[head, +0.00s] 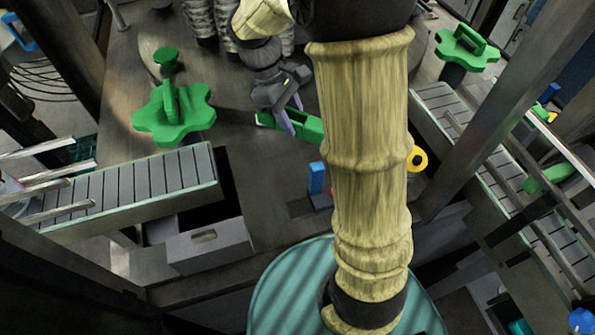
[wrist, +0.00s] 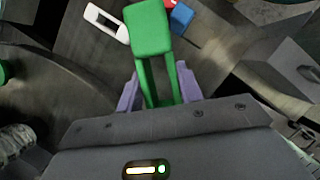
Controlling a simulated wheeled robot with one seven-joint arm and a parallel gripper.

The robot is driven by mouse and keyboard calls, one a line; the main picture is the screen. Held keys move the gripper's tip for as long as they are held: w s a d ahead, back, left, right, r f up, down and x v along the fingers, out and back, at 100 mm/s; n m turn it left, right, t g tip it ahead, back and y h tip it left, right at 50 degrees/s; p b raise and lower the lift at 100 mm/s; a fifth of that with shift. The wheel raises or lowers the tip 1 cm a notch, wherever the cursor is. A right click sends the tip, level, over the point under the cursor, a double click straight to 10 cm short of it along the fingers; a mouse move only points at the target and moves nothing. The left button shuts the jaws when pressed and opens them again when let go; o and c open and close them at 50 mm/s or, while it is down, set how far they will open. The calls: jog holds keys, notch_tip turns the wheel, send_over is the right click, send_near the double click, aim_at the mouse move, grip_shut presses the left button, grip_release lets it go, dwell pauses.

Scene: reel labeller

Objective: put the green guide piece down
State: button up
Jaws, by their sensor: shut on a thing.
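The green guide piece (head: 308,127) is in the jaws of my gripper (head: 287,121), above the dark work surface in the middle of the head view. In the wrist view the guide piece (wrist: 149,30) has a blocky far end and two narrow legs running back between the purple fingers of my gripper (wrist: 160,90). The fingers are shut on these legs. My arm hides the right side of the guide piece in the head view. I cannot tell how high the piece is above the surface.
A blue block (head: 317,178) stands just below the guide piece. A green lobed knob (head: 174,113) is to the left, above a roller conveyor (head: 130,190) and a grey bin (head: 210,247). A yellow ring (head: 418,158) is right of my arm. Another conveyor (head: 500,170) runs at the right.

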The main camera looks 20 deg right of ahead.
notch_tip(320, 180, down, 14)
jog(key=shift+p, duration=0.9)
jog(key=shift+s, duration=0.1)
jog(key=shift+s+f, duration=0.1)
jog(key=shift+f, duration=0.25)
jog(key=shift+f+p, duration=0.3)
jog(key=shift+f, duration=1.35)
